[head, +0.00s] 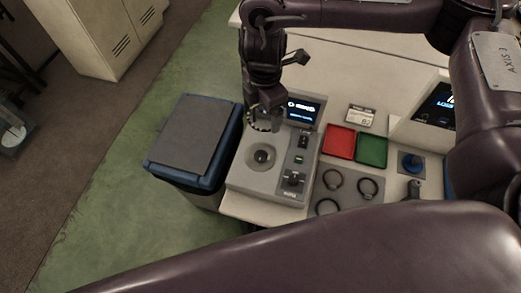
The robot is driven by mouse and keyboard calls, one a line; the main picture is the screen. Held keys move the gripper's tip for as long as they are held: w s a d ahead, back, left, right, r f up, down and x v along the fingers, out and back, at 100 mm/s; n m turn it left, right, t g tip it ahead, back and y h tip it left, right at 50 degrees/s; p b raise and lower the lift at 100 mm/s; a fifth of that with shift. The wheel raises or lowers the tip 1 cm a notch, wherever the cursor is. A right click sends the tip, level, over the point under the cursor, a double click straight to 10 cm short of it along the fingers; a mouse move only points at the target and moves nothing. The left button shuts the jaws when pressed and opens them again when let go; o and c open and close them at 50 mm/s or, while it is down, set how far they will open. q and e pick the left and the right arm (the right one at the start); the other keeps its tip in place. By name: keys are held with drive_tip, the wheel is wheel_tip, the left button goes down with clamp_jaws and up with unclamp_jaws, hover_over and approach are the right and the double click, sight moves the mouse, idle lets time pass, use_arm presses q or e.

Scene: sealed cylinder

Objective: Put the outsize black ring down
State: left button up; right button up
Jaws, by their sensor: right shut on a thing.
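My right gripper (266,112) points down above the back left part of a grey device (245,179). It is shut on a dark ring-like thing (260,127), mostly hidden by the fingers; I take it for the outsize black ring. The device has a round recess with a dark centre (262,156) just in front of the gripper, and a lit screen (303,110) behind. Several other dark rings lie on a grey mat to the right, among them one ring (333,179) and another (368,188). My left gripper does not show.
A red tray (340,142) and a green tray (372,150) lie right of the device. A small label card (360,116) is behind them. A blue knob (411,163) stands further right. A blue-rimmed grey-lidded bin (194,136) stands left of the table. My arm links cover the front and right.

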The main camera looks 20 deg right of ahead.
drive_tip(key=a+n, duration=0.1)
drive_tip(key=n, duration=0.3)
drive_tip(key=n+b, duration=0.1)
hover_over(259, 157)
wheel_tip(259, 157, down, 15)
drive_tip(key=shift+s+r, duration=0.1)
drive_tip(key=shift+s, duration=0.05)
drive_tip(key=shift+f+b, duration=0.4)
drive_tip(key=shift+f, duration=0.2)
wheel_tip(259, 157, down, 3)
drive_tip(key=shift+f+b, duration=0.2)
drive_tip(key=shift+b, duration=0.65)
drive_tip(key=shift+f, duration=0.2)
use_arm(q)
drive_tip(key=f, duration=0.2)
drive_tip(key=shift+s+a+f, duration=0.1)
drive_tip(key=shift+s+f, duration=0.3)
